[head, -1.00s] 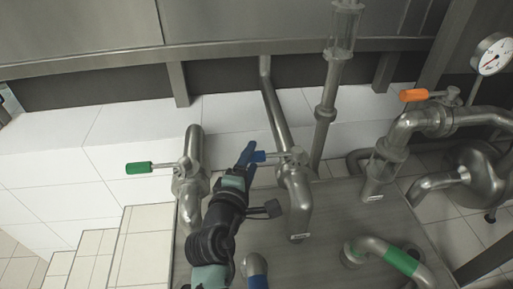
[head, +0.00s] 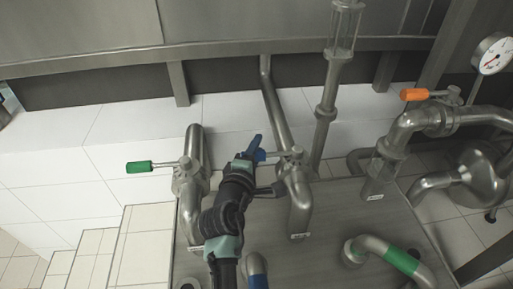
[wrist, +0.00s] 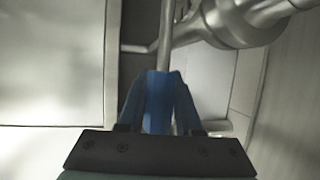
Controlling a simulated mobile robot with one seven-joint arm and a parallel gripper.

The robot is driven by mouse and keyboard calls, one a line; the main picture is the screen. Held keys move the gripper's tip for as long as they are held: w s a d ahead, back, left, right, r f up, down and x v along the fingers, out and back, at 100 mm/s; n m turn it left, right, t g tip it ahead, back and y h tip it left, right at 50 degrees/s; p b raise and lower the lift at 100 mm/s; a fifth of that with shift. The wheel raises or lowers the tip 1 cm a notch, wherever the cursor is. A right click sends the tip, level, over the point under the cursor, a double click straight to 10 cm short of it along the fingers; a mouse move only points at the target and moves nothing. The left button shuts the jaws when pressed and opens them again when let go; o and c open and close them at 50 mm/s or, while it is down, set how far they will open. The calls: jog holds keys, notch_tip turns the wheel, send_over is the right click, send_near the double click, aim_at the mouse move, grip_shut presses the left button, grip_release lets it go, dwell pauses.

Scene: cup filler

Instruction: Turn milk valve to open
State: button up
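A valve with a blue handle (head: 261,155) sits on a steel pipe (head: 298,185) near the middle of the head view; a grey rod joins the handle to the valve body. My gripper (head: 255,147) is at this handle, its blue fingers partly overlapping it. In the wrist view, the blue handle (wrist: 158,100) lies between the two fingers of my gripper (wrist: 160,92), one on each side. Little or no gap shows, but I cannot tell whether the fingers press on it. No label naming milk is readable.
A green-handled valve (head: 139,167) stands on a pipe to the left. An orange-handled valve (head: 414,95) is at the right, near a pressure gauge (head: 492,54). A green-banded pipe (head: 402,262) is at lower right. White tiled ledges (head: 50,180) lie left and behind.

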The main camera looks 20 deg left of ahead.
grip_shut()
dwell(1.0)
